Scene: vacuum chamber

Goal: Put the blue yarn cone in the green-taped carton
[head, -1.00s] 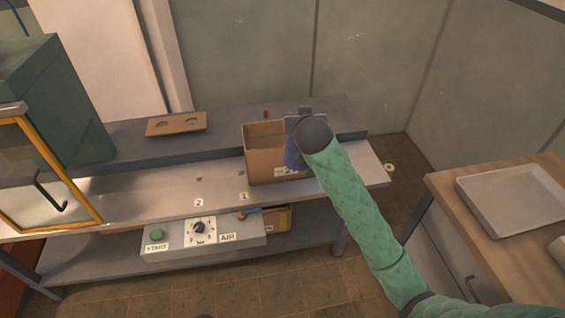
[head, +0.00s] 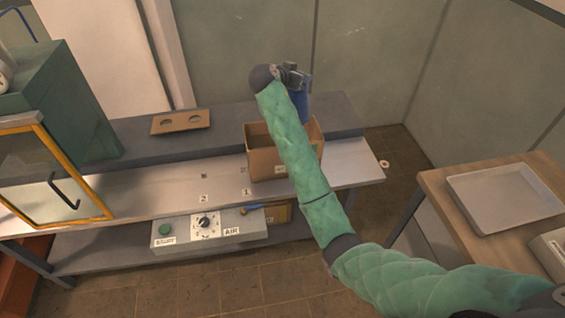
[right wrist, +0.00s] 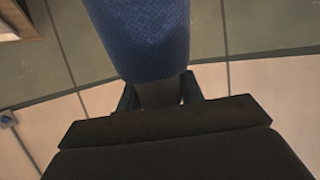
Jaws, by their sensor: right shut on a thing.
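My right gripper (head: 292,76) is shut on the blue yarn cone (head: 301,104). In the right wrist view the cone (right wrist: 145,38) fills the top middle, with the gripper's fingers (right wrist: 158,94) on either side of its narrow end. In the head view the cone hangs beyond my green-sleeved forearm, near the back right of an open carton (head: 264,162). My forearm crosses in front of the carton and hides much of it. I cannot make out green tape on it. My left gripper is not in view.
The carton stands on a metal bench (head: 225,188) beside spots marked 1 and 2. A brown holder with two holes (head: 181,121) lies on the raised back shelf. A control box (head: 205,226) and another carton (head: 279,212) are below. A grey tray (head: 507,196) lies on the right-hand table.

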